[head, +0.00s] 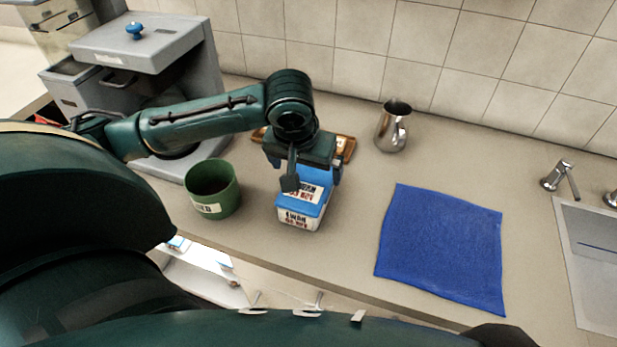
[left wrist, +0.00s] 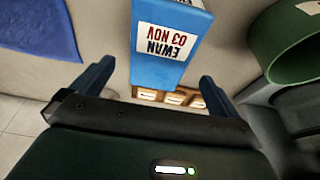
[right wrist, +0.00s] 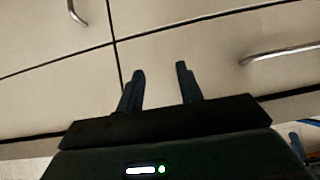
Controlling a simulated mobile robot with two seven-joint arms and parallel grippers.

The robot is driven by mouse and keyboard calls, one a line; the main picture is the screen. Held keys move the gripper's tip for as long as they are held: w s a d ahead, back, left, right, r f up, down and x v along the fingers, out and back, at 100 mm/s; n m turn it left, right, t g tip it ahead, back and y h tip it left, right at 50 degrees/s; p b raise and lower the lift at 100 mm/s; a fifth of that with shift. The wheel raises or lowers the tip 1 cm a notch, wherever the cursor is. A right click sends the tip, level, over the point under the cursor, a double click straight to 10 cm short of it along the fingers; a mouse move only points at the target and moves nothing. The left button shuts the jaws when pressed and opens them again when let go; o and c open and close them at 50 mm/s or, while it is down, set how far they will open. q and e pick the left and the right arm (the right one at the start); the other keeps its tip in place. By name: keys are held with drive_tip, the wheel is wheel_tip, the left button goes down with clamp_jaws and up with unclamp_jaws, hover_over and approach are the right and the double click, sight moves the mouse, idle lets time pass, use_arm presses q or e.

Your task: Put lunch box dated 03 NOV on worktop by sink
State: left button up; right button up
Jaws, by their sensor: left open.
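In the left wrist view the lunch box (left wrist: 172,55) lies beyond and between the spread fingers. My left gripper (head: 305,178) is open above it and hides part of its lid; I cannot tell whether they touch. The worktop (head: 350,215) runs right to the sink (head: 590,260). My right gripper (right wrist: 162,85) is open and empty, facing cabinet fronts.
A green pot (head: 213,190) stands close left of the box. A wooden tray (head: 346,147) is behind my left gripper. A steel jug (head: 391,128) stands at the back. The blue cloth (head: 440,250) lies flat before the sink. A grey machine (head: 145,80) is at back left.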

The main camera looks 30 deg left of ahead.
use_arm(q)
drive_tip(key=v, duration=0.4)
drive_tip(key=shift+r, duration=0.2)
drive_tip(key=shift+s+f, duration=0.1)
drive_tip(key=shift+s, duration=0.05)
